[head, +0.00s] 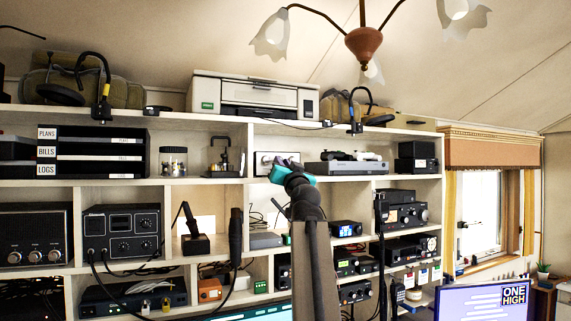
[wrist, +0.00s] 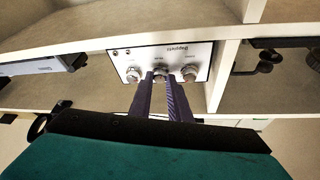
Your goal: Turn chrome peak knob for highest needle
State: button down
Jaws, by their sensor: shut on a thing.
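A white-fronted box (wrist: 185,56) with three chrome knobs in a row sits in an upper cubby. It appears upside down in the wrist view, with lettering too small to read surely. In the head view the box (head: 265,161) is partly hidden behind my arm. My gripper (wrist: 160,82) reaches up to the panel and is shut on the middle chrome knob (wrist: 158,73). The other knobs stand on either side, one left (wrist: 133,75) and one right (wrist: 189,73), clear of the fingers. My gripper (head: 283,168) shows small in the head view. I cannot make out a needle.
A printer (head: 252,94) sits on top. Several radios crowd the lower cubbies.

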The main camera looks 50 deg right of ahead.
jog(key=c, duration=1.9)
grip_release()
jog(key=shift+d, duration=0.15)
jog(key=shift+s+f, duration=0.1)
jog(key=b+v, duration=0.5)
jog(key=v, duration=0.8)
jog(key=shift+s+a+f, duration=0.15)
jog(key=shift+s+a, duration=0.1)
